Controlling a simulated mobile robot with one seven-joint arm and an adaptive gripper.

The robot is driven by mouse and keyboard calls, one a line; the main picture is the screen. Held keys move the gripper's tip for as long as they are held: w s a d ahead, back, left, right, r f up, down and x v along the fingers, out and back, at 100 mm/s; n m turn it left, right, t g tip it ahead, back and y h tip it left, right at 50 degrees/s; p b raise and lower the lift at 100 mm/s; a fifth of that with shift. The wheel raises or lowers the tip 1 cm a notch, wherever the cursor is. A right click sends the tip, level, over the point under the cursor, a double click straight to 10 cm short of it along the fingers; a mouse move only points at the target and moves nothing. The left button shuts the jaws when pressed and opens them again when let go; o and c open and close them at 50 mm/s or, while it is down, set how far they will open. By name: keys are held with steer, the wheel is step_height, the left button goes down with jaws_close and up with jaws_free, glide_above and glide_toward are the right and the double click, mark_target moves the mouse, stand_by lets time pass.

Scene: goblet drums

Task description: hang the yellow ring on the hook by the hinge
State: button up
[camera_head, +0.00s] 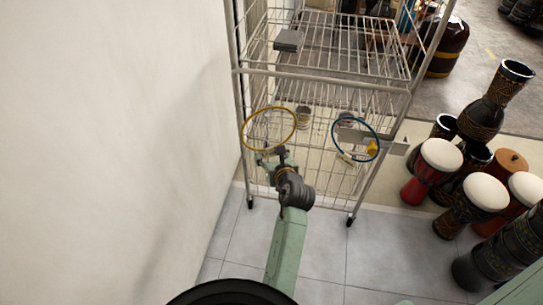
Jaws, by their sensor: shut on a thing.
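The yellow ring (295,121) is a thin hoop in front of the left part of the wire cage (322,75). My gripper (268,154) is shut on its lower edge and holds it up, tilted toward the camera. The ring's left side reaches the cage's left front post in the picture; I cannot tell whether they touch. I cannot make out a hook or hinge on that side. A blue ring (336,137) is at the cage's right front, around a grey plate (356,135); what holds it up is unclear.
A grey block (289,40) sits on the cage's upper left. A grey latch-like part (398,148) sticks out at the right post. A white wall (110,130) stands close on the left. Several goblet drums (441,155) crowd the right. The tiled floor (340,240) before the cage is clear.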

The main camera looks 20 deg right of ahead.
steer(key=o, duration=1.4)
steer(key=shift+c, duration=0.2)
steer(key=shift+s, duration=0.1)
steer(key=v, duration=1.2)
